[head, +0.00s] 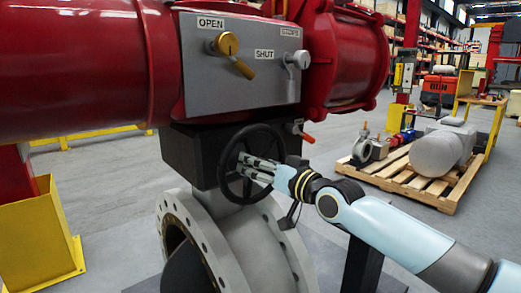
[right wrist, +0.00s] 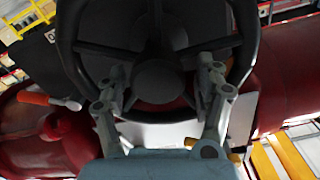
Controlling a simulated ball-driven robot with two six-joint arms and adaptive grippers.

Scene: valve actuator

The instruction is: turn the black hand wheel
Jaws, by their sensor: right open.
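The black hand wheel (head: 222,172) is mounted upright on the dark gearbox under the red actuator. My right gripper (head: 244,165) is at the wheel, its fingers in front of the wheel's middle. In the right wrist view the wheel's hub (right wrist: 158,80) and spokes lie ahead, and the open fingers of my right gripper (right wrist: 158,84) stand apart on either side of the hub. The fingertips overlap the spokes in the picture; I cannot tell whether they touch. Nothing is seen held. My left gripper is not in view.
A grey panel (head: 255,85) above the wheel carries a yellow OPEN lever (head: 229,46) and a grey lever (head: 298,58). An orange-handled lever (head: 305,136) is right of the wheel. The flanged valve body (head: 262,235) stands below. A loaded pallet (head: 425,190) stands on the floor behind right.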

